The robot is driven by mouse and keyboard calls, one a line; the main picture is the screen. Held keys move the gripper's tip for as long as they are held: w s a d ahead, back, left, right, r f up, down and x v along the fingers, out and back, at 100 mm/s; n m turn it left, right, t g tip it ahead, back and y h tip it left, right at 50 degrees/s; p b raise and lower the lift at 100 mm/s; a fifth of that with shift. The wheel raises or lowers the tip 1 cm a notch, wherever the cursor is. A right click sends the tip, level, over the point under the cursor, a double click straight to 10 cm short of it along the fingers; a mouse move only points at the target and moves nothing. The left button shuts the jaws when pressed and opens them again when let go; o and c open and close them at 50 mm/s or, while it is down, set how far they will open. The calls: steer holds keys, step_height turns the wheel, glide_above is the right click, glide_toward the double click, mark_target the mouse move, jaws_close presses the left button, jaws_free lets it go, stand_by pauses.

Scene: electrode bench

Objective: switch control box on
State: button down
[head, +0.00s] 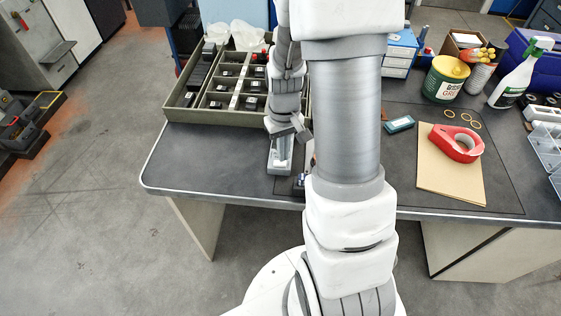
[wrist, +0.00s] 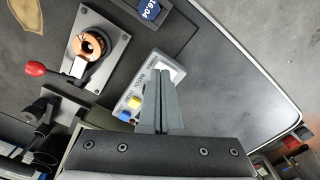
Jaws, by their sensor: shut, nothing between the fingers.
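The control box (wrist: 138,87) is a small grey box with lettering on top. In the wrist view it shows a yellow button (wrist: 134,101), a blue button (wrist: 126,115) and a white switch (wrist: 167,71) at its far end. The switch's position cannot be read. In the head view the box (head: 279,168) lies near the bench's front edge. My gripper (wrist: 160,82) is shut and empty, with its fingertips over the box beside the white switch. Contact cannot be told. The fingers hide part of the box. In the head view my gripper (head: 285,143) points down at the box.
A fixture with a copper ring (wrist: 90,43) and a red-knobbed lever (wrist: 37,69) stands beside the box. A divided tray (head: 180,115) of dark parts is behind it. A red tape roll (head: 455,145) lies on brown card to the right. The bench's left front is clear.

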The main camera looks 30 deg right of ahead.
steer(key=shift+f+b, duration=0.6)
steer(key=shift+f, duration=0.2)
stand_by(0.4)
steer(key=shift+r+p, duration=2.8)
steer(key=shift+r, duration=0.7)
steer(key=shift+r, duration=0.1)
steer(key=s+a+r+t+p, duration=0.1)
steer(key=s+a+r, duration=0.15)
steer(key=r, duration=0.55)
steer(key=s+a+r+t+p, duration=0.1)
steer(key=a+r+t, duration=0.15)
steer(key=r, duration=0.55)
steer(key=s+a+r+t+p, duration=0.1)
steer(key=s+a+r+t, duration=0.1)
steer(key=s+a+r, duration=0.3)
steer(key=s+r, duration=0.4)
steer(key=r, duration=0.1)
steer(key=shift+a+r+n, duration=0.2)
steer(key=shift+a+n, duration=0.05)
steer(key=shift+n, duration=0.15)
